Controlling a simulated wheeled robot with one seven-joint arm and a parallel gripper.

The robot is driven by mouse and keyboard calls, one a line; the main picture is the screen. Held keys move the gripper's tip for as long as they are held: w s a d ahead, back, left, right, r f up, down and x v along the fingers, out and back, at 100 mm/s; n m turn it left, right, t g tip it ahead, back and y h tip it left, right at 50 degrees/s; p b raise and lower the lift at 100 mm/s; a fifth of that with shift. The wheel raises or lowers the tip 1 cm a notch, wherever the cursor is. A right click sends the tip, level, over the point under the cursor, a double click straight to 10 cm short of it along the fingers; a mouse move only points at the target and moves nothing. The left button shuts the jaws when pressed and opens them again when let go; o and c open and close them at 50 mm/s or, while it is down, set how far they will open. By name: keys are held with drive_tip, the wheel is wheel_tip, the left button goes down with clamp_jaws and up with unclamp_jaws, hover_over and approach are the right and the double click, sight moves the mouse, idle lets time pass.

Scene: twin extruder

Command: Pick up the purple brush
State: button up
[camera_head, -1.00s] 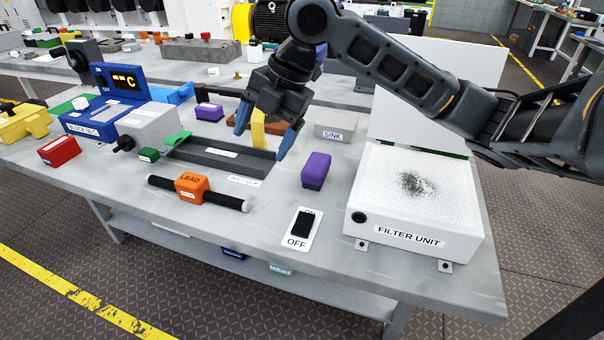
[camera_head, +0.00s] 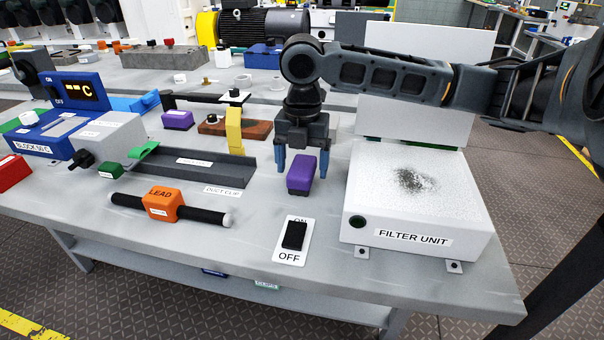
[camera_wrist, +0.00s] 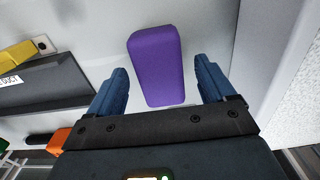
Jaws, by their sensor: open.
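A purple block-shaped brush (camera_head: 301,174) lies on the grey table between the dark channel tray and the white filter unit. It also shows in the wrist view (camera_wrist: 156,66), between and beyond the fingertips. My gripper (camera_head: 302,166) points down over the brush with its blue fingers apart, one on each side of it. In the wrist view my gripper (camera_wrist: 161,82) is open, with pale table visible between the brush and each finger. A second purple block (camera_head: 178,120) lies farther back to the left.
The filter unit (camera_head: 420,205) stands close on the right. The dark tray (camera_head: 195,165) with a yellow piece (camera_head: 234,130) is on the left. An ON/OFF switch (camera_head: 293,238) and the orange LEAD bar (camera_head: 163,204) lie in front.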

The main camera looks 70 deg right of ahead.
sight(302, 165)
drive_tip(key=shift+f, duration=0.5)
drive_tip(key=c, duration=1.1)
wheel_tip(302, 165, up, 10)
